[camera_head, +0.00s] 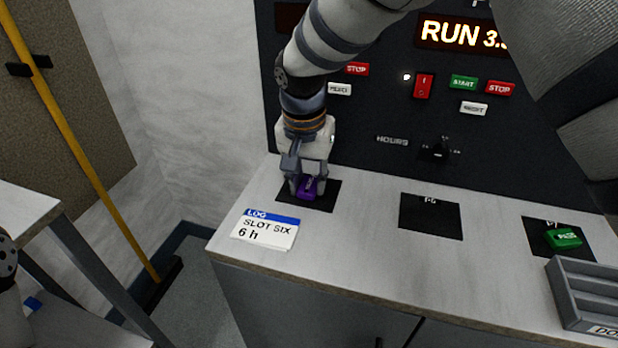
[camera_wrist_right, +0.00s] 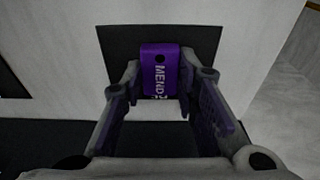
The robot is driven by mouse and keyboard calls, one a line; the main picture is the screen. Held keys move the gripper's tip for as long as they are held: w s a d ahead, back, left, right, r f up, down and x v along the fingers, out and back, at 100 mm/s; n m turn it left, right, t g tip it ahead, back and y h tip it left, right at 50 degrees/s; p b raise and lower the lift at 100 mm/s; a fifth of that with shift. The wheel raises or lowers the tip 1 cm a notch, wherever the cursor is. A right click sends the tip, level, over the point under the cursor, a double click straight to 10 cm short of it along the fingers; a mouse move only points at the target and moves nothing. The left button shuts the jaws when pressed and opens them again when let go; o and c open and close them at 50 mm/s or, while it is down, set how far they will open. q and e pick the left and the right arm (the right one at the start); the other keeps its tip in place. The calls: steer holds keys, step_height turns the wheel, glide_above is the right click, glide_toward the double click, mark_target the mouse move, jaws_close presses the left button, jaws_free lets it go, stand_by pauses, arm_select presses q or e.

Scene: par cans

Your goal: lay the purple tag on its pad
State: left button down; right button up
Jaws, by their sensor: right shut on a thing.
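The purple tag (camera_head: 307,188) is between the fingers of my right gripper (camera_head: 306,181) at the left end of the counter. It is over the leftmost black pad (camera_head: 326,199); I cannot tell whether it touches the pad. In the right wrist view the purple tag (camera_wrist_right: 160,72) shows pale lettering and a dark hole, with the black pad (camera_wrist_right: 204,45) around and behind it. My right gripper (camera_wrist_right: 160,92) is shut on the tag there, one finger on each side. My left gripper is not in view.
A log card (camera_head: 266,229) lies on the counter (camera_head: 355,255) in front of the pad. A middle black pad (camera_head: 431,216) is empty. A green tag (camera_head: 563,238) lies on the right pad (camera_head: 541,227), near a grey tray (camera_head: 566,290). A dark control panel (camera_head: 375,110) stands behind.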

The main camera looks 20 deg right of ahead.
mark_target(306, 193)
steer(key=o, duration=1)
steer(key=shift+f, duration=0.15)
steer(key=shift+o, duration=0.2)
step_height(306, 193, up, 13)
steer(key=s, duration=0.1)
steer(key=shift+s+a+f+p, duration=0.15)
steer(key=shift+s+a+p, duration=0.15)
steer(key=shift+a+p, duration=0.15)
